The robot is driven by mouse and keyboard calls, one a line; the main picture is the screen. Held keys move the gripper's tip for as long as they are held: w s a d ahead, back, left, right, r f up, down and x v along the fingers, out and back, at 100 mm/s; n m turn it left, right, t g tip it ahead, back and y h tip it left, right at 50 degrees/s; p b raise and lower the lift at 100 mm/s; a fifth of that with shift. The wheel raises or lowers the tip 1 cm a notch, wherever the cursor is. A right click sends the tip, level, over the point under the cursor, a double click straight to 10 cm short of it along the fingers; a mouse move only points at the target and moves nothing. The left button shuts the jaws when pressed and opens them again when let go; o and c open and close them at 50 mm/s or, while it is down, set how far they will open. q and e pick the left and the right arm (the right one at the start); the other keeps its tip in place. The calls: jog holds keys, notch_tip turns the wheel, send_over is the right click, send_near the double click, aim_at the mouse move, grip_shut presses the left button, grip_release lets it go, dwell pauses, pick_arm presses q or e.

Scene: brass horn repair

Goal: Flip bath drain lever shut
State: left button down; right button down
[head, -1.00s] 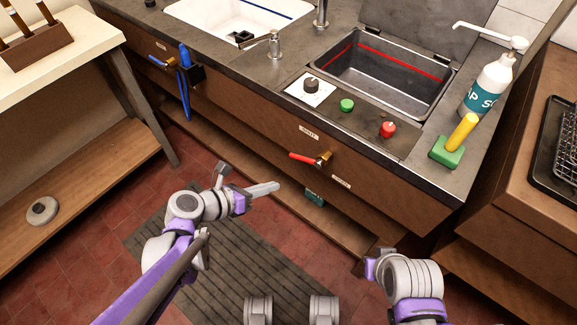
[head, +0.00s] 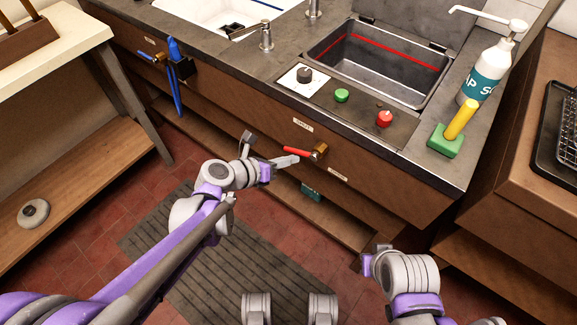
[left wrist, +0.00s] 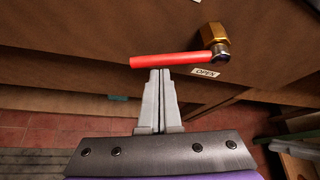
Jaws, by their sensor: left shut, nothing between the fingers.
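The drain lever (head: 297,151) is a red handle on a brass valve (head: 320,150) on the cabinet front below the bath. It points left from the valve, nearly level. In the left wrist view the red lever (left wrist: 165,60) runs left from the brass fitting (left wrist: 215,38), with an OPEN label (left wrist: 206,72) below the fitting. My left gripper (head: 295,160) is shut and empty, its fingertips at the lever's underside near its free end; the left wrist view shows the tips (left wrist: 160,72) there too. I cannot tell whether they touch. My right arm is at the lower right; its fingers do not show clearly.
The bath (head: 385,65) is sunk in the counter above, with a dial (head: 304,76), green button (head: 342,95) and red knob (head: 384,118) in front. A soap bottle (head: 486,70) and yellow-handled green block (head: 447,140) stand right. A blue-handled tap (head: 174,62) is left.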

pick_arm(q)
jog(key=shift+r, duration=0.1)
